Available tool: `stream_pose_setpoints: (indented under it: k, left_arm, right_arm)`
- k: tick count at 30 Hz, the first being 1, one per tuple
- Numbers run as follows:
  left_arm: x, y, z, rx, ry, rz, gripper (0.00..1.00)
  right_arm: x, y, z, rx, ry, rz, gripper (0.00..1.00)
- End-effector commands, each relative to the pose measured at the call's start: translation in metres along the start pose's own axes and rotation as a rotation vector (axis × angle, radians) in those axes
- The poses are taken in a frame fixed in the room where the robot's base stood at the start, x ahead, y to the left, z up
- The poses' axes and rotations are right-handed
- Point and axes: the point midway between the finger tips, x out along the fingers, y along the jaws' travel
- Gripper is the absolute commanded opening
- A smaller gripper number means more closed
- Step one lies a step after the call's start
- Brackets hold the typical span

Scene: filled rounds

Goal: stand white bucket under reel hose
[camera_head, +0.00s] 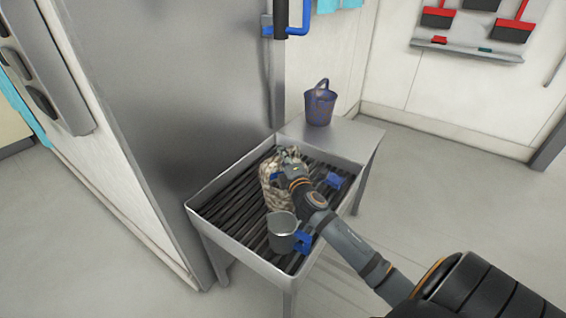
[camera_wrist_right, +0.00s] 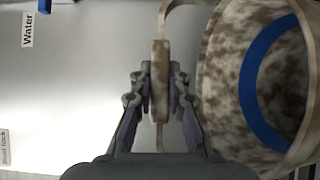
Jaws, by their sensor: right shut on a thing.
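The white bucket (camera_head: 273,192), pale with brown mottling, is at the slatted metal basin. It also shows in the right wrist view (camera_wrist_right: 228,80), with a blue band. My right gripper (camera_head: 291,163) is at its top. In the right wrist view, the right gripper (camera_wrist_right: 159,88) is shut on the bucket's handle grip (camera_wrist_right: 160,65), with the bucket body to the right. The arm partly hides the bucket. I cannot tell whether its base touches the slats. A blue fitting with a black cylinder (camera_head: 281,18) shows at the top; I cannot tell whether it belongs to the reel hose. My left gripper is out of view.
A grey jug (camera_head: 281,232) with a blue handle stands in the front of the basin (camera_head: 238,252). A purple-blue bucket (camera_head: 320,106) stands on the side shelf (camera_head: 350,136). A tall grey panel (camera_head: 170,90) borders the basin on the left. Open floor lies to the right.

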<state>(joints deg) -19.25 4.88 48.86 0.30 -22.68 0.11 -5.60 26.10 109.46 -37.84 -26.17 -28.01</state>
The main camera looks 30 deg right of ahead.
Motion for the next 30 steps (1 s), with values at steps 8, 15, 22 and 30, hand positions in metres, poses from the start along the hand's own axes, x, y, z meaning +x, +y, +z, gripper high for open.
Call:
stream_pose_setpoints:
  k: [8, 15, 22, 30]
  left_arm:
    - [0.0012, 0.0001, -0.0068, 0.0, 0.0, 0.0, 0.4]
    - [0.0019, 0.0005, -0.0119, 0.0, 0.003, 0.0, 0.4]
    - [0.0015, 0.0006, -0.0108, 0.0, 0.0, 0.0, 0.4]
    - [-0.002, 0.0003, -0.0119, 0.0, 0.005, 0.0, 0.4]
  right_arm:
    - [-0.0002, -0.0118, 0.0, -0.001, 0.0, 0.002, 0.0]
    - [-0.0003, -0.0158, 0.0003, -0.001, 0.0, 0.0, 0.17]
    - [-0.0003, -0.015, 0.0003, -0.001, 0.0, 0.0, 0.38]
    - [-0.0003, -0.0107, 0.0003, -0.001, 0.0, 0.001, 0.38]
